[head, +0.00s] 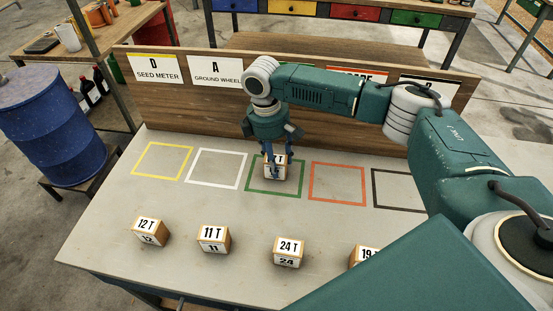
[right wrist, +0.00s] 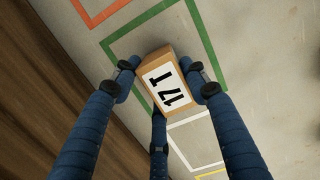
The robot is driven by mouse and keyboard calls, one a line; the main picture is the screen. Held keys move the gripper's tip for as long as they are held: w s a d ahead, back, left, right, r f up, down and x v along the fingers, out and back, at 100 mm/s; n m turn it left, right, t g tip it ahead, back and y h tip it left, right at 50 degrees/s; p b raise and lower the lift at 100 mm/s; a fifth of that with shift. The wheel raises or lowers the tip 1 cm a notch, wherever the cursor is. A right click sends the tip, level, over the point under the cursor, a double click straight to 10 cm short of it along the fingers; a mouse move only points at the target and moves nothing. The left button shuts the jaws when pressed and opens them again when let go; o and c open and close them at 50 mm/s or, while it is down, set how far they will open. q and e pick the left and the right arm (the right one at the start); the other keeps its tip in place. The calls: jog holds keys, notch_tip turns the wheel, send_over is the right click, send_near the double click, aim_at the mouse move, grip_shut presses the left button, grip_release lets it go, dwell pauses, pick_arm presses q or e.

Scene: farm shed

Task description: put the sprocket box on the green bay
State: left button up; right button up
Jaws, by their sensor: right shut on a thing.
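A small cardboard box with a white label (head: 274,171) is between the fingers of my right gripper (head: 275,158). In the right wrist view the label of this box (right wrist: 166,88) seems to read 17 T, and the fingers (right wrist: 168,76) press on its two sides. In the head view the box appears within the green bay (head: 276,192), a painted outline on the grey bench top. The green outline also shows in the right wrist view (right wrist: 213,53). I cannot tell whether the box touches the bench. My left gripper is out of view.
Boxes marked 12 T (head: 148,231), 11 T (head: 213,239), 24 T (head: 289,252) and 19 (head: 360,256) stand along the front. Yellow (head: 138,161), white (head: 191,165) and orange (head: 338,164) outlines flank the green one. A wooden backboard (head: 200,108) rises behind.

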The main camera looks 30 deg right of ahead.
jog(key=o, duration=1.2)
jog(key=shift+o, duration=0.2)
jog(key=r, duration=0.3)
jog(key=r+b, duration=0.1)
jog(key=r, duration=0.3)
jog(key=w+a+r+b, duration=0.1)
jog(key=r, duration=0.3)
jog(key=shift+r, duration=0.55)
